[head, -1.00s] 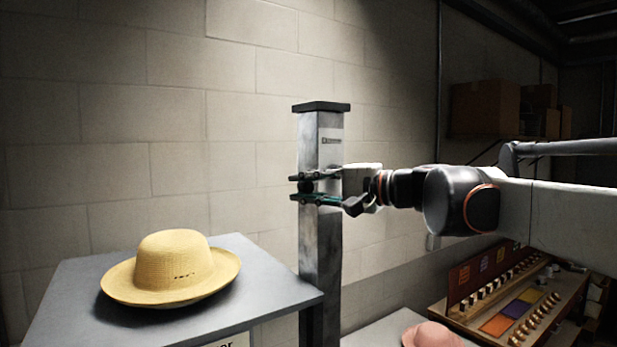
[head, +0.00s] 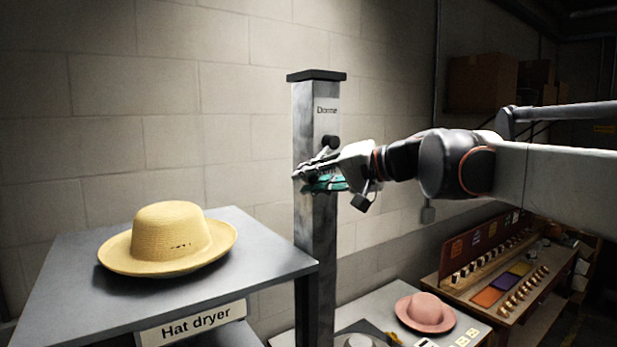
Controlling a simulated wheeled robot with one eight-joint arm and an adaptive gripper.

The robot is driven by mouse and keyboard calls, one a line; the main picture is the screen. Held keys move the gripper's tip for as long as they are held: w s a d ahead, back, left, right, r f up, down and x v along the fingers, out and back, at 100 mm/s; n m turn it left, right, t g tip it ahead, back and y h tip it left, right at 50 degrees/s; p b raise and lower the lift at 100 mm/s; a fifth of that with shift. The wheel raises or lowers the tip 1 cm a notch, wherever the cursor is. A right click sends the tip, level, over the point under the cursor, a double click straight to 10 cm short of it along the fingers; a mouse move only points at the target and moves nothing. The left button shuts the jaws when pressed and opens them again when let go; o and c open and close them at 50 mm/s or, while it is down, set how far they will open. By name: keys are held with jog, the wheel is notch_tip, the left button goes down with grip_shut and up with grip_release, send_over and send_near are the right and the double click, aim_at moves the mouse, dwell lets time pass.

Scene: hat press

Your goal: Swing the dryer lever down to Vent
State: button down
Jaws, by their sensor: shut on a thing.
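The dryer lever is on a grey metal post (head: 316,235) behind the hat dryer (head: 60,280). A round black part of the lever (head: 331,142) shows on the post's face, just above my gripper. My gripper (head: 310,177) reaches in from the right, tilted down to the left, and is shut on the lever's end. The fingers hide most of that end. An upper label (head: 327,109) on the post begins "Dorm". A lower label behind the fingers is mostly covered.
A yellow straw hat (head: 170,236) lies on the dryer top, which carries a "Hat dryer" sign (head: 190,322). A pink hat (head: 425,311) sits on a lower table at right. A wooden bench with coloured panels (head: 515,290) stands beyond it. A block wall is behind.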

jog(key=shift+f, duration=0.15)
jog(key=c, duration=1.4)
grip_release()
jog(key=shift+d, duration=0.1)
jog(key=v, duration=0.7)
jog(key=shift+d, duration=0.2)
